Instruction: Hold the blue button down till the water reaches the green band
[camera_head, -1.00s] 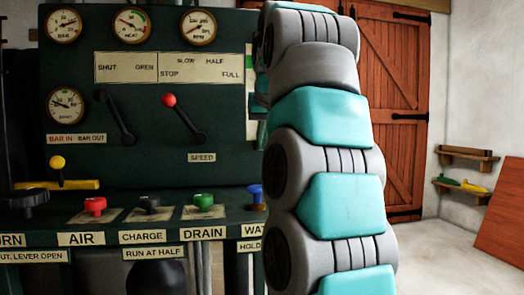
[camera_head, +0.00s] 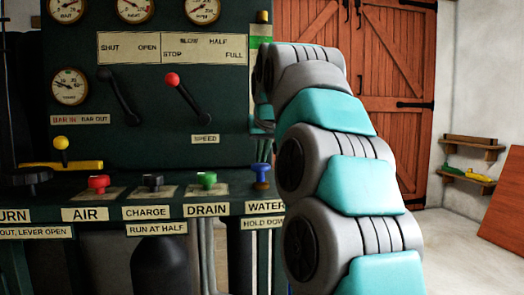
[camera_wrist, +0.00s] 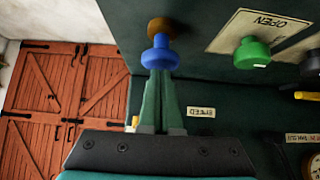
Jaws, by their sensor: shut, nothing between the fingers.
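The blue button (camera_head: 261,173) stands at the right end of the console ledge, above the WATER and HOLD DOWN labels. It also shows in the wrist view (camera_wrist: 162,57), on a brown round base. My gripper (camera_wrist: 160,76) is shut and empty, its fingertips right at the button's head; I cannot tell if they touch it. My arm hides the gripper in the head view. An upright gauge (camera_head: 260,62) with a green band (camera_head: 260,47) near its top stands at the panel's right edge, partly behind my arm. I cannot make out its water level.
Left of the blue button are the green DRAIN (camera_head: 207,180), dark CHARGE (camera_head: 153,182) and red AIR (camera_head: 98,184) buttons. Above stand a red-knobbed speed lever (camera_head: 187,97) and a dark lever (camera_head: 118,97). Red wooden doors (camera_head: 390,90) are behind my arm.

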